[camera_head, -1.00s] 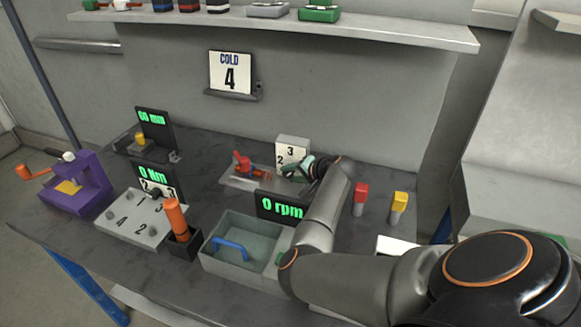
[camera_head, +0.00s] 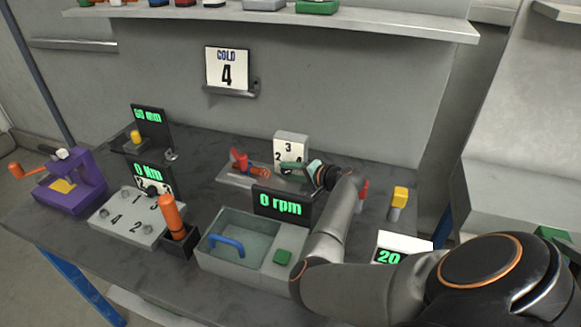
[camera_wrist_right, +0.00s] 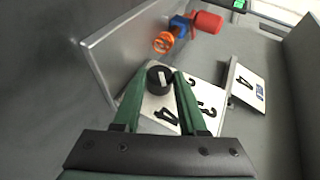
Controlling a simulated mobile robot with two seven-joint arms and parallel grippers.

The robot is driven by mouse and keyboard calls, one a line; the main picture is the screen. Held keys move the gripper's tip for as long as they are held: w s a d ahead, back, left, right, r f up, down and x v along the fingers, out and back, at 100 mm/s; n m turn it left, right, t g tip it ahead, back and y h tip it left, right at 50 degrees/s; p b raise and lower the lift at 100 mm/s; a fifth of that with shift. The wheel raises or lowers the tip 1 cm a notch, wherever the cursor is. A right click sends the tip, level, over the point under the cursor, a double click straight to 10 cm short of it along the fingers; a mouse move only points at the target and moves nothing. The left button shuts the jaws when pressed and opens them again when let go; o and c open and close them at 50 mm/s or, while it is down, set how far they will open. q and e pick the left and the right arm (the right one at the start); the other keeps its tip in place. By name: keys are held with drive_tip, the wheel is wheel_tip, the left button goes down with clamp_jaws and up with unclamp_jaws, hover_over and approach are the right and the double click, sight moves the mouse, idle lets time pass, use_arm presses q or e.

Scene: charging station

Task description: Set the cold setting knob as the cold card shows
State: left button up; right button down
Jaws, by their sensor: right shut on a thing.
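The cold card (camera_head: 227,68) stands on a small wall ledge and reads "COLD 4". The white dial box (camera_head: 291,145) on the bench shows 2, 3 and 4. It also shows in the wrist view (camera_wrist_right: 212,92), with the black knob (camera_wrist_right: 157,74) on its face. The knob bears a pale pointer mark; which number it points at I cannot tell. My right gripper (camera_head: 302,168) is at the dial box, and its green fingers (camera_wrist_right: 155,92) are shut on the knob in the wrist view. My left gripper is not in view.
A "0 rpm" display (camera_head: 283,206) stands in front of the dial box. Nearby are a grey tray (camera_head: 212,250) with a blue handle, an orange-handled tool (camera_head: 171,215), a white numbered box (camera_head: 112,226), a purple device (camera_head: 70,190) and a yellow-topped peg (camera_head: 399,197).

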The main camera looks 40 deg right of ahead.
drive_tip(key=shift+c, duration=2.3)
unclamp_jaws()
drive_tip(key=shift+s, duration=0.1)
drive_tip(key=v, duration=0.7)
drive_tip(key=shift+s+p, duration=0.2)
drive_tip(key=shift+p, duration=0.1)
